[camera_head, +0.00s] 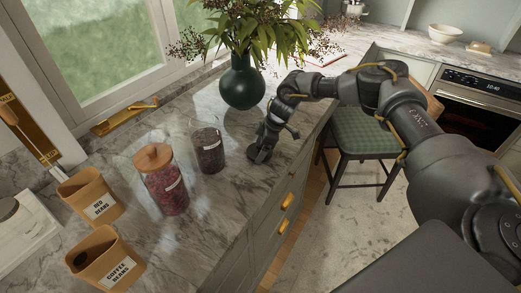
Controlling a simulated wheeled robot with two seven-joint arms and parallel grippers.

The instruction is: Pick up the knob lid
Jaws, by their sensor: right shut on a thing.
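My right gripper (264,147) reaches down to the marble counter, just right of the open glass jar (208,150) of dark beans. It is shut on a small dark round piece low at its tips, which looks like the knob lid (258,155). The fingers hide much of it, and I cannot tell whether it still touches the counter. The jar of dark beans shows no lid. A glass jar of red beans (167,188) stands to its left with a wooden lid (153,157) on top. My left gripper is not in view.
A dark green vase (243,82) with a plant stands behind the gripper. Two tan containers (92,200) labelled for red beans and coffee beans stand at the left. A green-cushioned chair (362,132) is beyond the counter edge. Front-middle counter (215,225) is clear.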

